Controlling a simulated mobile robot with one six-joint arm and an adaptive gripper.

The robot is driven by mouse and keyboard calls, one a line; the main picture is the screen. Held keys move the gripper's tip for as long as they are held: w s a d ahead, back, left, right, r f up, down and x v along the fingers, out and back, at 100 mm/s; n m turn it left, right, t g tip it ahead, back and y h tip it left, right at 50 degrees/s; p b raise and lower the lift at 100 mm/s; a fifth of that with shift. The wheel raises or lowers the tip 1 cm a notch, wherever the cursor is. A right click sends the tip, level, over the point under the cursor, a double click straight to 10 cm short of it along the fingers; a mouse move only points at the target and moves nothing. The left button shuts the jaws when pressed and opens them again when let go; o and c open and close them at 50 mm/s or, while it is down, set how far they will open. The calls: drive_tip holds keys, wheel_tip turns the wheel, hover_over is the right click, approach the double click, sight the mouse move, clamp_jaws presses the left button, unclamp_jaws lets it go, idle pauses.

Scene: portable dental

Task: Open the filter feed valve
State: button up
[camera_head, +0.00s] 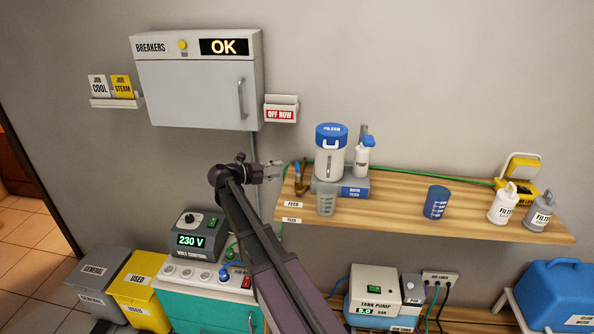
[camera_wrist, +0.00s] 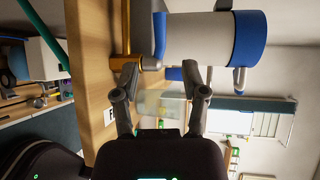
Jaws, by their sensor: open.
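The filter feed valve looks like the brass fitting (camera_head: 300,180) at the left end of the wooden shelf, by the FEED labels (camera_head: 292,205). In the wrist view the brass fitting (camera_wrist: 150,63) lies just beyond my left finger; I cannot tell whether they touch, nor the handle's setting. The white filter (camera_head: 330,160) with a blue lid stands right of it on a grey base (camera_head: 355,187); its body (camera_wrist: 195,40) fills the top of the wrist view. My gripper (camera_head: 272,171) is open and empty, just left of the fitting; it also shows in the wrist view (camera_wrist: 163,82).
The wooden shelf (camera_head: 400,200) holds a clear cup (camera_head: 326,204), a white pump bottle (camera_head: 364,158), a blue cup (camera_head: 436,203) and filter bottles (camera_head: 504,205). A green hose runs along the wall. The breaker box (camera_head: 195,90) hangs above left; the volt control (camera_head: 194,230) stands below.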

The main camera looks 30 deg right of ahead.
sight(297, 166)
drive_tip(key=d, duration=0.2)
drive_tip(key=d+f, duration=0.1)
drive_tip(key=d, duration=0.2)
drive_tip(key=d+b, duration=0.1)
drive_tip(key=d, duration=0.2)
drive_tip(key=shift+w+f, duration=0.1)
drive_tip(key=shift+f, duration=0.1)
drive_tip(key=shift+a, duration=0.1)
clamp_jaws()
